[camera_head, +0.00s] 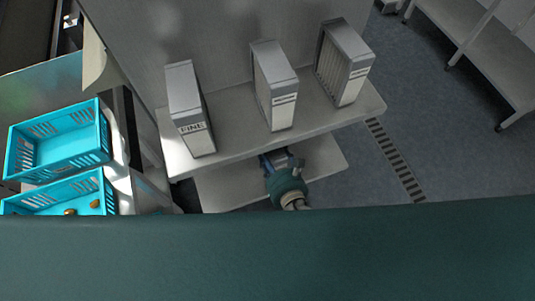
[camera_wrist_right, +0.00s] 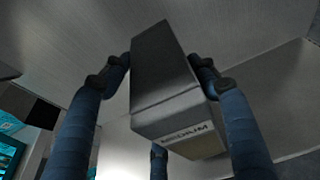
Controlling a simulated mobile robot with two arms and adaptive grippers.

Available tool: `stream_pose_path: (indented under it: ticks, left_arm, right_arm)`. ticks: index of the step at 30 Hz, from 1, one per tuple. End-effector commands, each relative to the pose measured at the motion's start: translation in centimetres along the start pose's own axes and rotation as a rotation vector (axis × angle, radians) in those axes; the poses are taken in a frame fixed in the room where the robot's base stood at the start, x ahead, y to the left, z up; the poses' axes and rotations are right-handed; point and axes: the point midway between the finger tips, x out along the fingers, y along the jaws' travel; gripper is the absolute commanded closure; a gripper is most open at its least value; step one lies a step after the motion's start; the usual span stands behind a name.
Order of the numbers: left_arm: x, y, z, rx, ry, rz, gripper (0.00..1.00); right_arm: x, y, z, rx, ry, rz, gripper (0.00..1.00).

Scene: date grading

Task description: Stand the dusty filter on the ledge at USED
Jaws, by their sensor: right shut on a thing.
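My right gripper (camera_head: 281,160) is low at the front edge of the upper ledge (camera_head: 235,122), over the lower ledge (camera_head: 322,168). In the right wrist view its blue fingers (camera_wrist_right: 165,72) are shut on both sides of a grey box-shaped filter (camera_wrist_right: 165,60) with a MEDIUM label. In the head view this held filter is mostly hidden by the upper ledge and gripper. Whether it touches the lower ledge, I cannot tell. No USED mark is readable. My left gripper is out of view.
Three filters stand on the upper ledge: one labelled FINE (camera_head: 188,108), a middle one (camera_head: 275,85) and a right one (camera_head: 343,62). Cyan crates (camera_head: 57,140) are at the left. Open floor (camera_head: 440,120) lies to the right.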

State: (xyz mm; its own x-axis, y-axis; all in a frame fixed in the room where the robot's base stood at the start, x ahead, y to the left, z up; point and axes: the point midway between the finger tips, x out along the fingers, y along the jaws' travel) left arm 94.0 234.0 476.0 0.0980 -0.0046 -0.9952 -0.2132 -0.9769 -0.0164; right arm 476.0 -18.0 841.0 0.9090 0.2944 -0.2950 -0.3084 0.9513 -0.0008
Motion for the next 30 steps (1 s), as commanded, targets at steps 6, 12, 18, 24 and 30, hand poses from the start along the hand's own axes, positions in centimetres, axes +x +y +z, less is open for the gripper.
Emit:
stream_pose_path:
  ticks: [6, 12, 18, 24, 30]
  left_arm:
    - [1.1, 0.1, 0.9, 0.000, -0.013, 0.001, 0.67]
    - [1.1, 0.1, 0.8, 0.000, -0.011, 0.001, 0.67]
    - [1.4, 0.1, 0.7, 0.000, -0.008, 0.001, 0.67]
    - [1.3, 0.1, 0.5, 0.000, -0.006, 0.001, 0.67]
    - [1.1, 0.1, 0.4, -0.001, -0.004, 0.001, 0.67]
  right_arm:
    - [1.2, 0.0, -2.2, -0.002, -0.003, 0.000, 0.73]
    - [1.2, 0.0, -2.2, 0.000, -0.002, -0.001, 0.73]
    - [1.2, 0.0, -2.6, 0.000, -0.001, 0.000, 0.35]
    - [1.2, 0.0, -2.6, 0.000, -0.001, 0.000, 0.22]
    - [1.1, 0.0, -2.3, 0.000, -0.001, 0.000, 0.22]
